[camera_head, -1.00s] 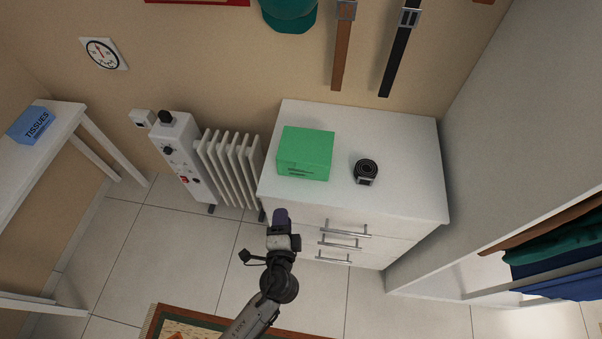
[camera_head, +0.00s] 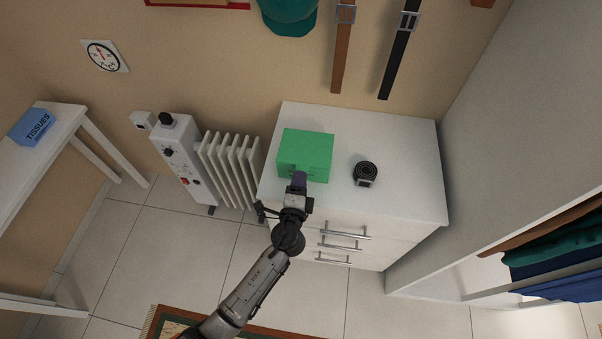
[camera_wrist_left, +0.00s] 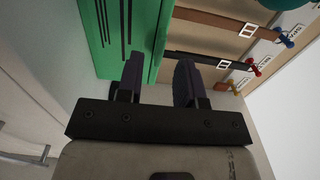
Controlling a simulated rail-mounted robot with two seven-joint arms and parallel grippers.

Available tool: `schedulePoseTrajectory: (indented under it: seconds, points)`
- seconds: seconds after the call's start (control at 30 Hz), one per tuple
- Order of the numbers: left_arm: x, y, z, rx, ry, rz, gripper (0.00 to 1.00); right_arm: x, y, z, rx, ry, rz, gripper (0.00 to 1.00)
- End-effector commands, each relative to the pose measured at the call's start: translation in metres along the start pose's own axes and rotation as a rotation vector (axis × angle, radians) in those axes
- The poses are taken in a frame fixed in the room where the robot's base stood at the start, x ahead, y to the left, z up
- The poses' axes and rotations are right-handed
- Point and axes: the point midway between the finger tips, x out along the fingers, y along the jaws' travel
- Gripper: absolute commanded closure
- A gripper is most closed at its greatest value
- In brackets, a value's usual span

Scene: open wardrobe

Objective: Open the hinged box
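The green hinged box (camera_head: 304,152) sits closed on the left part of the white dresser top. My left gripper (camera_head: 299,180) is at the front face of the box and overlaps its lower edge in the head view. In the left wrist view, the two dark purple fingers of the left gripper (camera_wrist_left: 160,76) are apart with nothing held. One finger overlaps the green box (camera_wrist_left: 120,35), and the other lies past its edge. I cannot tell whether a finger touches the box. My right gripper is not in view.
A white radiator (camera_head: 232,165) stands left of the dresser. The wardrobe side panel (camera_head: 505,120) rises at right. Drawer handles (camera_head: 340,243) protrude in front.

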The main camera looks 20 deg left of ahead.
Motion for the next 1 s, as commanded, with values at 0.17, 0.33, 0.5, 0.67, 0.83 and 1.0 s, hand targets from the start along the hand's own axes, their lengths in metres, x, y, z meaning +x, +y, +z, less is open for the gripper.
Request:
schedulePoseTrajectory:
  seconds: [0.17, 0.33, 0.5, 0.67, 0.83, 1.0]
  points:
    - [0.018, 0.000, 0.000, 0.000, -0.001, 0.000, 0.66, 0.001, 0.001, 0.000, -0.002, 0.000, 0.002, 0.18]
    - [0.025, 0.000, 0.000, -0.001, 0.000, 0.000, 0.66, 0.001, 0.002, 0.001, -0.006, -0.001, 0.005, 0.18]
    - [0.026, 0.000, 0.000, -0.001, 0.000, 0.000, 0.66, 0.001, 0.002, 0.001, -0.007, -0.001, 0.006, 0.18]
    - [0.026, 0.000, 0.000, -0.001, 0.000, 0.000, 0.67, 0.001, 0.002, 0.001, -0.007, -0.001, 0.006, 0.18]
    - [0.026, 0.000, 0.000, -0.001, 0.000, 0.000, 0.83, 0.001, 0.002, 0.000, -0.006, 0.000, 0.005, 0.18]
    - [0.026, 0.000, 0.000, -0.001, 0.000, 0.000, 0.99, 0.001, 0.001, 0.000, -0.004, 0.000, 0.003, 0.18]
